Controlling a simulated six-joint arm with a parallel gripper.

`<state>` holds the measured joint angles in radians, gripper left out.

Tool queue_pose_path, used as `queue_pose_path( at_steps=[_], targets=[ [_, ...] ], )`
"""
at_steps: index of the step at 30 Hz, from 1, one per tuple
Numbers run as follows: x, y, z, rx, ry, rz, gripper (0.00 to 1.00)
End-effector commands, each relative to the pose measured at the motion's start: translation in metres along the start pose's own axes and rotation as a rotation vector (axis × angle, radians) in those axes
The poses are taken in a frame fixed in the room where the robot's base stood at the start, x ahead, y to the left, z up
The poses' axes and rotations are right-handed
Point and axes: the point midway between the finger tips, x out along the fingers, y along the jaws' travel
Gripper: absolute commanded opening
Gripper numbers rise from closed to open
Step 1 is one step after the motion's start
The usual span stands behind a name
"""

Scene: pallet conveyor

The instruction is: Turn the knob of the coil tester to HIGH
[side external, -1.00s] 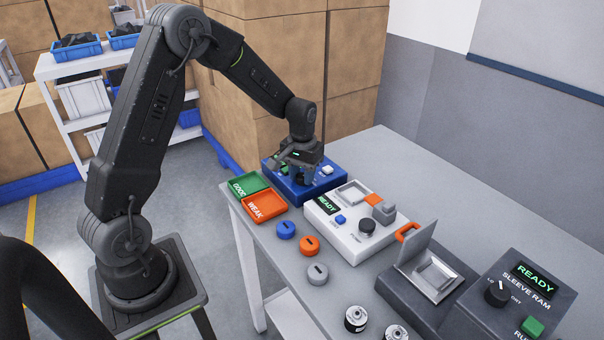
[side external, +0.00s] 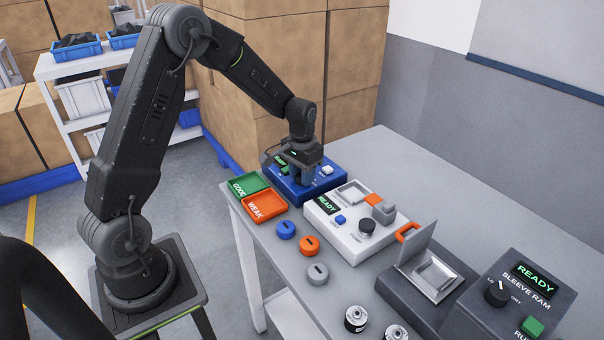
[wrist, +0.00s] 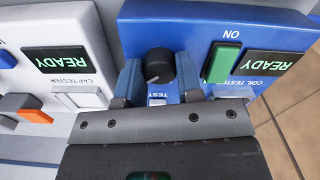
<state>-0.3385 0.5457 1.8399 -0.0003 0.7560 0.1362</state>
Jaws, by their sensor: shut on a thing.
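The coil tester is a blue box (side external: 307,192) at the far end of the bench in the side view. It fills the right of the wrist view (wrist: 200,20), with a green ON button (wrist: 221,62) and a display reading READY (wrist: 275,64). Its black knob (wrist: 158,66) stands between the fingers of my gripper (wrist: 160,78), which is shut on it, one blue-grey finger on each side. A small pale mark shows on the knob's lower edge. The knob's position labels are hidden or unreadable. In the side view my gripper (side external: 305,174) covers the knob.
The white cap tester (side external: 345,232) stands beside the coil tester, with its own READY display. Green GOOD (side external: 245,184) and orange WEAK trays (side external: 265,205) lie close by. Several round pieces (side external: 309,245) and the dark sleeve ram (side external: 530,300) are nearer the camera.

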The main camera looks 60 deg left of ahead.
Motion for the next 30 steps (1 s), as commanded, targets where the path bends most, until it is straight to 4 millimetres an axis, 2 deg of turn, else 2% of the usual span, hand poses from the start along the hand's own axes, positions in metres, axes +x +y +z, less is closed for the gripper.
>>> queue_pose_path(
  at_steps=[1,2,9,17,20,23,30],
  targets=[
    [-0.001,0.000,0.000,0.001,0.000,0.000,0.10],
    [-0.001,0.000,0.000,0.001,0.000,0.000,0.35],
    [0.000,0.000,0.000,0.000,0.000,0.000,0.58],
    [-0.001,0.000,0.000,0.000,0.000,0.000,0.59],
    [-0.007,0.000,-0.001,-0.001,0.002,0.000,0.59],
    [-0.022,0.000,-0.001,-0.001,0.005,-0.001,0.59],
    [-0.075,0.000,-0.001,0.000,0.007,-0.001,0.59]
  ],
)
